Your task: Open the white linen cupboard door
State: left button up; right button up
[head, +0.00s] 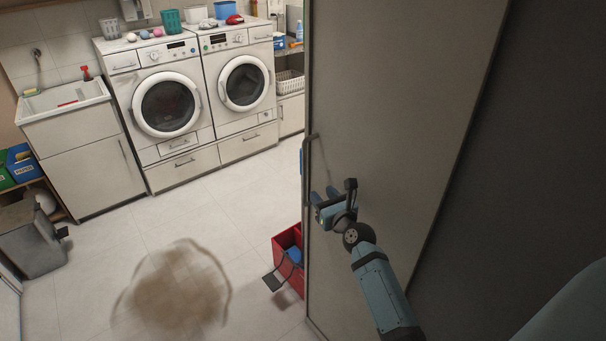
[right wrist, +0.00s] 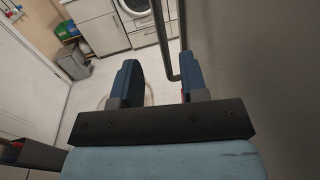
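The cupboard door (head: 385,110) is a tall pale grey-beige panel filling the middle right of the head view. A long vertical bar handle (head: 304,172) stands off near its left edge. My right gripper (head: 322,195) is in front of the door, close to the handle's lower part. In the right wrist view its two blue fingers (right wrist: 162,85) are spread apart with nothing clamped. The handle's lower bend (right wrist: 173,74) appears between them, nearer the right finger; I cannot tell whether they touch. My left gripper is in neither view.
A red bin (head: 284,246) stands on the floor just left of the door's lower edge. A brown stain or puddle (head: 176,290) lies on the tiles. Two front-loading machines (head: 166,104) and a sink cabinet (head: 72,150) line the back. The floor between is mostly free.

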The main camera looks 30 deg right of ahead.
jog(key=w+d+b, duration=0.1)
jog(key=w+b, duration=0.2)
jog(key=w, duration=0.8)
jog(key=shift+d+f, duration=0.1)
grip_shut()
